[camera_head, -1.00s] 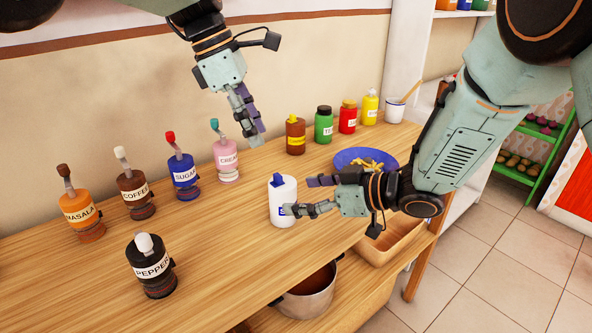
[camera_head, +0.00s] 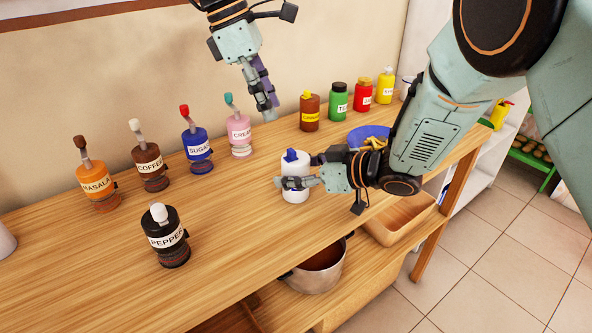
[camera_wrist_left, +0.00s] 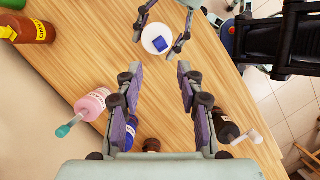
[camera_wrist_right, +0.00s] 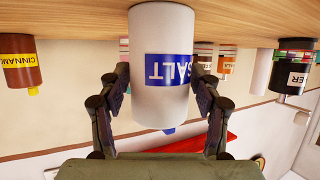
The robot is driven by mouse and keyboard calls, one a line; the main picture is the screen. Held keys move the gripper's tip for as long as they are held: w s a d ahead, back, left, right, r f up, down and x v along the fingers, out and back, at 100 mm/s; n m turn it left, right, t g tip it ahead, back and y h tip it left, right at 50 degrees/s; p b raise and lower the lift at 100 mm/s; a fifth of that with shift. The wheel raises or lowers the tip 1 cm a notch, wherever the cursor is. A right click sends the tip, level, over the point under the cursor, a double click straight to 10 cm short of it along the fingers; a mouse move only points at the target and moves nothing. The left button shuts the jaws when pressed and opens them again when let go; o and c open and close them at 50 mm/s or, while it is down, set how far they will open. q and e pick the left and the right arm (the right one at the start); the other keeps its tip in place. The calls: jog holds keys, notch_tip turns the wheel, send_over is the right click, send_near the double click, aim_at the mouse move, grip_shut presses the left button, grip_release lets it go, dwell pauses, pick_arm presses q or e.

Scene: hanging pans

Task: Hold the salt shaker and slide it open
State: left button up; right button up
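The salt shaker (camera_head: 294,191) is white with a blue top and stands upright on the wooden table. Its blue label shows upside down in the right wrist view (camera_wrist_right: 162,100). My right gripper (camera_head: 298,171) is open around the shaker's body, one finger on each side; small gaps seem to remain, though contact is hard to tell. My left gripper (camera_head: 269,112) is open and empty, higher up and left of the shaker. In the left wrist view the shaker's blue cap (camera_wrist_left: 159,43) shows from above, beyond my left fingertips and between my right gripper's fingers.
Cream (camera_head: 240,135), sugar (camera_head: 197,143), coffee (camera_head: 150,167) and masala (camera_head: 96,187) dispensers stand along the wall. A pepper dispenser (camera_head: 166,236) stands nearer the front. A pot (camera_head: 317,271) sits on the lower shelf.

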jog(key=c, duration=0.9)
pick_arm(q)
jog(key=shift+r, duration=0.1)
jog(key=shift+c, duration=0.7)
jog(key=r, duration=0.1)
jog(key=a+r, duration=0.1)
jog(key=r, duration=0.1)
jog(key=shift+w+a+r+t, duration=0.15)
jog(key=shift+a+r+t, duration=0.1)
jog(key=shift+t, duration=0.05)
jog(key=c, duration=0.3)
jog(key=s+a+h, duration=0.1)
jog(key=s+a+r+n+h, duration=0.1)
jog(key=a, duration=0.1)
jog(key=s+a+r+n+t+h, duration=0.1)
jog(key=shift+s+a, duration=0.2)
jog(key=shift+s, duration=0.15)
grip_shut()
pick_arm(e)
jog(key=shift+a, duration=0.1)
pick_arm(q)
jog(key=s+a+f+n+t, duration=0.2)
jog(key=s+f+n+t, duration=0.1)
jog(key=f, duration=0.5)
jog(key=shift+s+a+n+h, duration=0.25)
jog(key=shift+s+n+h, duration=0.05)
jog(key=shift+s+n, duration=0.5)
